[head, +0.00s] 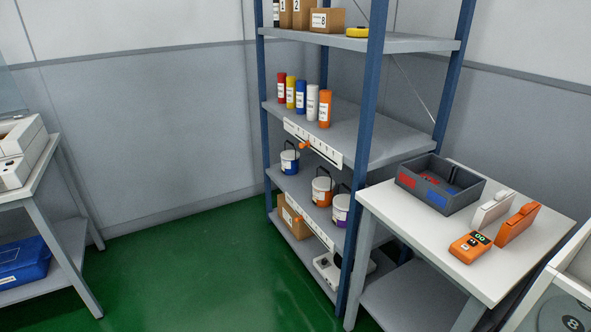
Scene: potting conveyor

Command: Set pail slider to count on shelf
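A blue-metal shelf rack (366,150) stands in the middle. Three pails sit on its lower-middle shelf: a blue and white one (289,162), an orange and white one (322,191) and a purple and white one (341,210), partly behind the front post. A white scale strip (325,152) with an orange slider (305,144) left of its middle is on the edge of the shelf above them. A second white strip (318,233) is on the pail shelf's edge, with a small orange piece (299,219) near its left end. Scale markings are too small to read. Neither gripper is in view.
Several coloured cans (300,100) stand on the shelf above the pails. A white table (400,212) at right holds a grey bin (466,192) and an orange handheld device (470,247). Green floor (190,275) is clear before the rack.

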